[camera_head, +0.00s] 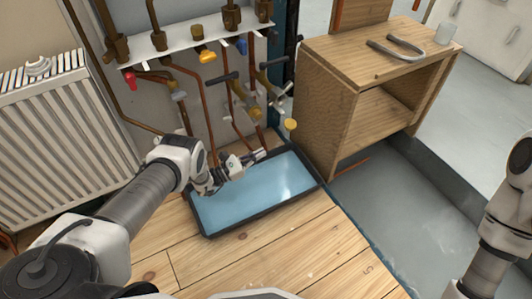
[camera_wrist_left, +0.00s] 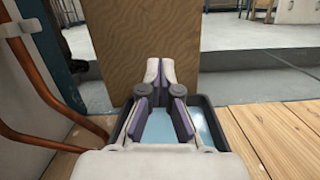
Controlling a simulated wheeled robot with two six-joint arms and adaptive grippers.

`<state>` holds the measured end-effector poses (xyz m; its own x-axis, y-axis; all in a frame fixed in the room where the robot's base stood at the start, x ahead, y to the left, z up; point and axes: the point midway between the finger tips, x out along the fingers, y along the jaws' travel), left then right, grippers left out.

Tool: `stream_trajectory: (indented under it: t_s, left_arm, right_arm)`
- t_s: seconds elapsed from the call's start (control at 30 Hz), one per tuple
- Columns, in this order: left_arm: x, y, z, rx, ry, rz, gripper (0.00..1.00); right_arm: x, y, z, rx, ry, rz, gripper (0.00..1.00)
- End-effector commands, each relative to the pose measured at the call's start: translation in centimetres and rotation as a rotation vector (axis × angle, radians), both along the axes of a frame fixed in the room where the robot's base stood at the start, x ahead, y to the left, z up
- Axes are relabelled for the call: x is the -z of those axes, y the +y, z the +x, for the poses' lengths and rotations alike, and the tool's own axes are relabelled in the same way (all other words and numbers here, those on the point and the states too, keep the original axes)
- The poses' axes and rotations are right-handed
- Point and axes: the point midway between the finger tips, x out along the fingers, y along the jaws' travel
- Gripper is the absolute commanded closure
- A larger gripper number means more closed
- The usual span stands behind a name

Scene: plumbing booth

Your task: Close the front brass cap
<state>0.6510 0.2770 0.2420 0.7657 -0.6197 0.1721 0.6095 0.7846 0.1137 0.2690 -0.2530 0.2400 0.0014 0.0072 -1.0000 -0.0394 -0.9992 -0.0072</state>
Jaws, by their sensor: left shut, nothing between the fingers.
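A round brass-yellow cap (camera_head: 290,124) shows at the right end of the pipework in the head view, close to the wooden cabinet. I cannot tell for certain whether it is the front brass cap, or whether it is open. My left gripper (camera_head: 260,154) is below and to the left of it, over the blue tray, apart from the cap. In the left wrist view the left gripper's fingertips (camera_wrist_left: 160,63) meet with nothing between them. No cap shows in the left wrist view. Part of my right arm is at the right edge of the head view; its gripper is out of view.
Copper pipes and valves (camera_head: 205,90) hang from a white manifold shelf (camera_head: 180,40). A dark-rimmed blue tray (camera_head: 245,200) lies on the wooden floor. A wooden cabinet (camera_head: 320,110) stands to its right, a white radiator (camera_head: 60,145) to the left. The front floor is clear.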

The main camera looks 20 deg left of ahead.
Motion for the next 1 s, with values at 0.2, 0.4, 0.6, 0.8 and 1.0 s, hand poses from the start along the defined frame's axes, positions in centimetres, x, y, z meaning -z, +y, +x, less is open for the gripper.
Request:
stream_trajectory:
  t_s: [0.2,0.4,0.6,0.8,1.0]
  left_arm:
    - [-0.4,-2.9,3.4,0.003,-0.002,0.002,1.0]
    - [-1.1,-5.6,6.7,0.004,-0.002,0.002,1.0]
    - [-4.8,-5.9,6.6,0.001,0.003,0.001,1.0]
    - [-5.4,-6.0,6.5,0.002,0.004,0.002,1.0]
    - [-5.4,-5.9,6.5,0.002,0.003,0.003,1.0]
  right_arm:
    - [1.9,0.0,0.0,0.0,0.001,0.0,0.46]
    - [3.6,0.0,0.0,0.002,0.0,0.0,0.46]
    - [2.8,0.0,0.0,0.002,-0.001,0.0,0.46]
    - [2.8,0.0,0.0,0.002,-0.001,0.0,0.46]
    - [2.8,0.0,0.0,0.002,-0.001,0.0,0.46]
